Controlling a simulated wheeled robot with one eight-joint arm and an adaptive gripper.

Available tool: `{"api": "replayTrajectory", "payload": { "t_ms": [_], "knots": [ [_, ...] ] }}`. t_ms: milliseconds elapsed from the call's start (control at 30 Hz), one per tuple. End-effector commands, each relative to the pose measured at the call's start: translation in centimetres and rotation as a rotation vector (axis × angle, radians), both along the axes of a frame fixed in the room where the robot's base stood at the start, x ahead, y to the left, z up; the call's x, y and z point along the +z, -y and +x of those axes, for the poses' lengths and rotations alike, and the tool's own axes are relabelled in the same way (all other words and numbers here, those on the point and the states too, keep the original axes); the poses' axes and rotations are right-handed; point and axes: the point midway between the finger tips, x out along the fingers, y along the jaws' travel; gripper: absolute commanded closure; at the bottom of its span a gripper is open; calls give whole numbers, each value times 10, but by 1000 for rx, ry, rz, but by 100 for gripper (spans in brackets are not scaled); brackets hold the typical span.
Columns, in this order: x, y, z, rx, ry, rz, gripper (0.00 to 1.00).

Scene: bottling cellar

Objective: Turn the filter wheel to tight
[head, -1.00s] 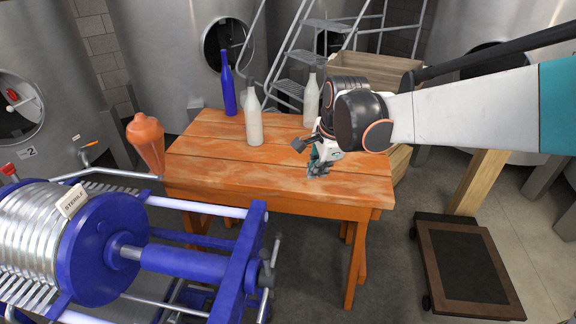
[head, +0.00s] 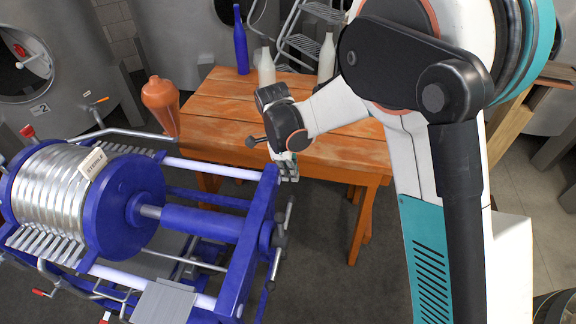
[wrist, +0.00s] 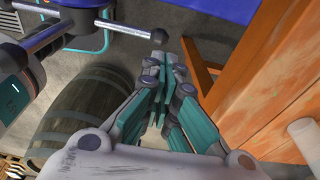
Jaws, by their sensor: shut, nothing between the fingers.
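The filter wheel (head: 280,238) is a dark hub with grey bar handles at the right end of the blue filter press (head: 135,200). In the wrist view a silver handle bar (wrist: 112,42) of it runs across the upper left and ends in a dark round knob (wrist: 158,38). My gripper (head: 289,174) is just above the wheel, between the press and the table. Its fingers are together and empty. In the wrist view the fingertips (wrist: 166,66) are just below the knob; I cannot tell if they touch it. The tight mark is not visible.
An orange wooden table (head: 240,110) stands right behind my gripper, with a blue bottle (head: 241,48) and pale bottles (head: 266,68) on it. An orange, vase-like object (head: 161,105) is at its left.

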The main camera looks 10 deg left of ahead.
Motion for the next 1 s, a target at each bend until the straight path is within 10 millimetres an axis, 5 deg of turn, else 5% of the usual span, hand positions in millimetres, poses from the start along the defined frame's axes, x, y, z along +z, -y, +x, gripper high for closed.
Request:
{"api": "replayTrajectory", "payload": {
  "t_ms": [400,1000],
  "knots": [
    [-69,11,-1,0,0,1,100],
    [-80,13,-1,1,0,1,100]
  ]
}}
